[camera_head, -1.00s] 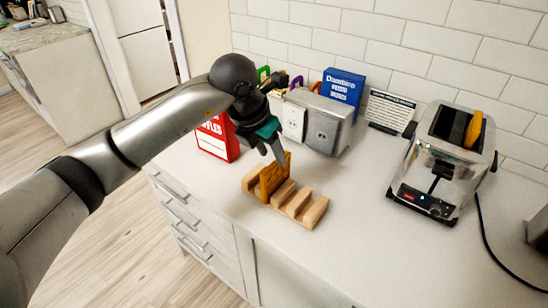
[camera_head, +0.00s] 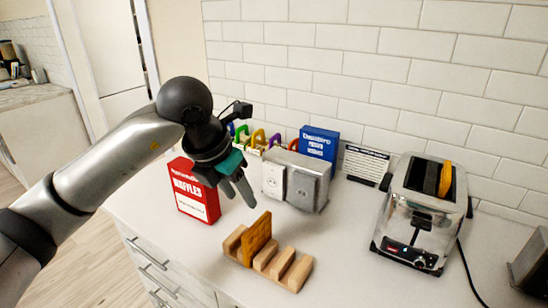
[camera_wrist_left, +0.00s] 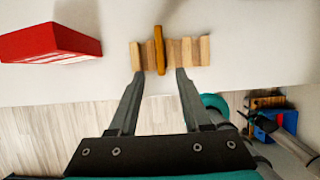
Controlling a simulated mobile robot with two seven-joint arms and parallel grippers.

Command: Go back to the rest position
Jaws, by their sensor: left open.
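A golden-brown waffle slice (camera_head: 258,238) stands upright in a slot of the wooden rack (camera_head: 292,272) on the white counter. My left gripper (camera_head: 241,202) is open and empty, above and behind the rack, apart from the waffle. In the left wrist view its two fingers (camera_wrist_left: 159,73) are spread, with the waffle (camera_wrist_left: 159,50) and rack (camera_wrist_left: 204,50) showing beyond the tips.
A red waffles box (camera_head: 194,190) stands beside the left gripper. A grey metal appliance (camera_head: 296,180), a blue box (camera_head: 319,147) and a small sign (camera_head: 366,164) stand near the tiled wall. A chrome toaster (camera_head: 421,210) holding a golden slice (camera_head: 445,178) stands right. Counter between rack and toaster is clear.

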